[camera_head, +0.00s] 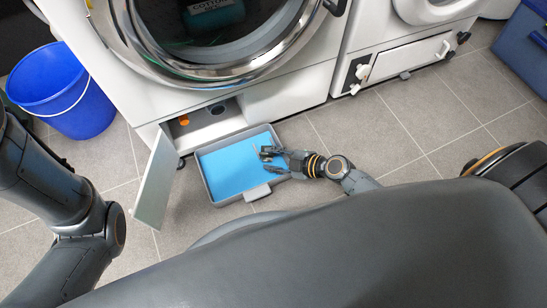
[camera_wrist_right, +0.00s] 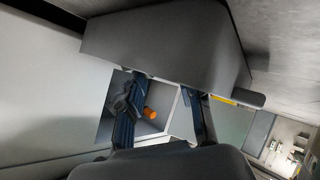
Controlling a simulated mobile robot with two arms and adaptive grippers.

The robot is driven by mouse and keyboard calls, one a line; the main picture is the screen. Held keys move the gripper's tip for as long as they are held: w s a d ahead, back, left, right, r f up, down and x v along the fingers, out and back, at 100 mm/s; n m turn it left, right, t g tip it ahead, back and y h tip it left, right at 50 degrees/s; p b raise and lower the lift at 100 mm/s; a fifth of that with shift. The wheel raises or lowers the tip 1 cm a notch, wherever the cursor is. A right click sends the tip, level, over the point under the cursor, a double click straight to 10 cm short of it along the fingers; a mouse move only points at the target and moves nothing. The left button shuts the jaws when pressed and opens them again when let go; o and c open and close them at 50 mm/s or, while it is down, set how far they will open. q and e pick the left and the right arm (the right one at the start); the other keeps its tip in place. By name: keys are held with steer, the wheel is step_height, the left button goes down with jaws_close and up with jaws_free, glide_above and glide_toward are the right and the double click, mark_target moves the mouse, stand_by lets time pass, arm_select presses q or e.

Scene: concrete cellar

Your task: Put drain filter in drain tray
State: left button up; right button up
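The drain tray (camera_head: 205,178) is a shallow grey tray with a blue bottom on the floor in front of the washing machine. The low compartment (camera_head: 203,127) behind it is open and holds a small orange part (camera_head: 183,119) and a dark round part (camera_head: 217,109). I cannot tell for sure which is the drain filter. The orange part shows in the wrist view (camera_wrist_right: 150,113), seen between my fingers. My right gripper (camera_head: 264,154) is above the right part of the tray. Its fingers look apart, with nothing clearly held. My left arm shows at the left, its gripper out of frame.
The hinged flap (camera_head: 157,180) stands open left of the tray. A blue bucket (camera_head: 50,88) stands at the left, and a blue box (camera_head: 522,47) at the far right. A second machine (camera_head: 400,60) stands on the right. The tiled floor right of the tray is clear.

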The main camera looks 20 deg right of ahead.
steer(key=shift+s+r, duration=0.1)
steer(key=shift+r, duration=0.15)
steer(key=p+v, duration=0.2)
steer(key=v, duration=0.9)
steer(key=shift+s+d+r, duration=0.2)
steer(key=shift+d, duration=0.05)
